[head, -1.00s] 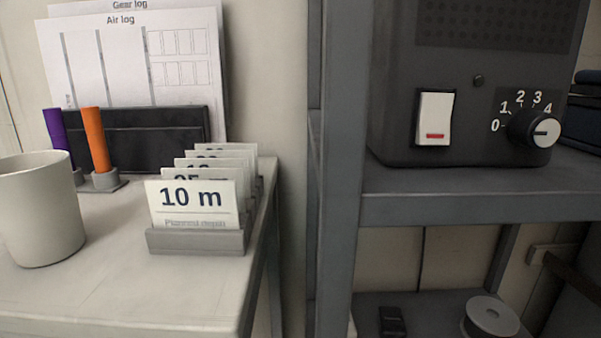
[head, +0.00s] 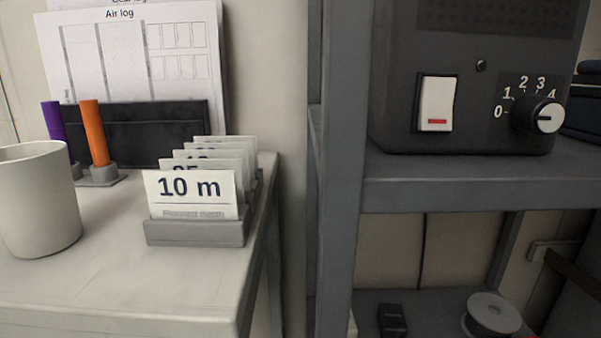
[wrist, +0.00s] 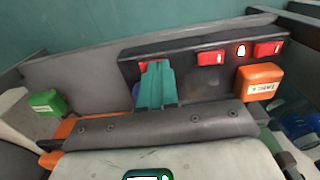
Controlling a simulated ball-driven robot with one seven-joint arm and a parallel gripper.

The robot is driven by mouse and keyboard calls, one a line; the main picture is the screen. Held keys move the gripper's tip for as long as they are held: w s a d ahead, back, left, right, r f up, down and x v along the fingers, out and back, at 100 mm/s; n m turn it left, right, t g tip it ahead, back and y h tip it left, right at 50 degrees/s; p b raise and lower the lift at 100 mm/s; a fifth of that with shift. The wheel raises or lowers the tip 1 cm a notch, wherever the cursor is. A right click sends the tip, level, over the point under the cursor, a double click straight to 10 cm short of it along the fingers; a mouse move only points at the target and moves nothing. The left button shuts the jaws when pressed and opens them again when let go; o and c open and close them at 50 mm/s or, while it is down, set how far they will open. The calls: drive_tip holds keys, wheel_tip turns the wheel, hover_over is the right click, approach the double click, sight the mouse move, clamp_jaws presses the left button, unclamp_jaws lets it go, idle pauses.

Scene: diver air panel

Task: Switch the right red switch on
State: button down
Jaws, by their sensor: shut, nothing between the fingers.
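The wrist view shows a dark panel (wrist: 185,66) with red switches. The right red switch (wrist: 268,48) is at its right end, and another red switch (wrist: 210,57) is left of it. A small lit red-and-white indicator (wrist: 240,49) sits between them. A further red switch (wrist: 143,66) at the left is partly hidden behind my gripper. My gripper (wrist: 156,70) has teal fingers, shut and empty, in front of the panel's left part, left of the right switch. I cannot tell whether it touches the panel. The switch positions are too small to tell.
An orange labelled block (wrist: 260,82) sits below the panel's right end, and a green block (wrist: 47,102) is at the left. The head view shows a dark unit (head: 400,100) with a white rocker (head: 436,100) and dial (head: 538,117), plus a mug (head: 38,200) and card holder (head: 195,232).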

drive_tip(key=shift+f, duration=0.15)
wheel_tip(320, 180, up, 7)
drive_tip(key=p, duration=0.7)
drive_tip(key=shift+p, duration=0.3)
idle(0.4)
